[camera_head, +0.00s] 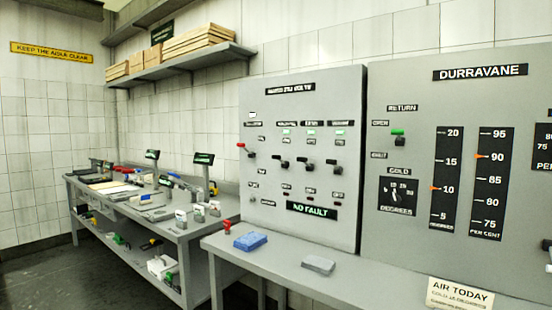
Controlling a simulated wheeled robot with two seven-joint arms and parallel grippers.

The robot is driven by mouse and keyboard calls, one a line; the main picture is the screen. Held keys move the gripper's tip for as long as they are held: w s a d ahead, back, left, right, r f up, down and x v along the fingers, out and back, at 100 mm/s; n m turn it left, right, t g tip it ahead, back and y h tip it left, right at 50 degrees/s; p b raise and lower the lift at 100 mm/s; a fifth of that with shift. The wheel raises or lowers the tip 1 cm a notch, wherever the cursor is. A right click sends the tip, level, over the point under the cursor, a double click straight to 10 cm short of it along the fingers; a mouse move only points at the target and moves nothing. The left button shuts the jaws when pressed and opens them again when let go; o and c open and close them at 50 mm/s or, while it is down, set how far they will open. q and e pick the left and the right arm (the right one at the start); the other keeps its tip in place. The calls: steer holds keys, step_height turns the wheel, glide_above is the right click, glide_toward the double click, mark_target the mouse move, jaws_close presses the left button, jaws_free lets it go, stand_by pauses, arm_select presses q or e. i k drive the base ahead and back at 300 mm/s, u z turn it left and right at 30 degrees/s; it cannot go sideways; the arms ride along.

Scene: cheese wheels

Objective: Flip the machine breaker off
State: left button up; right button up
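A grey switch panel (350,100) stands on the wall in the middle of the view. It carries a red-handled lever (244,149) at the left, with the handle pointing up and left. A row of black-handled levers (304,165) sits to its right, with small green-lit marks above and dark red marks below. The small labels are too blurred to tell which lever is the machine breaker. A display (311,211) low on the panel reads "NO FAULT". Neither of my grippers is in view.
The DURRAVANE panel (415,90) stands at right. A cluttered workbench (200,240) is at left.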

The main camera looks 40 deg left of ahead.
mark_target(279, 160)
steer(key=u, duration=0.4)
steer(key=k, duration=0.55)
steer(key=u, duration=1.15)
steer(key=i, duration=1.4)
steer(key=z, duration=0.4)
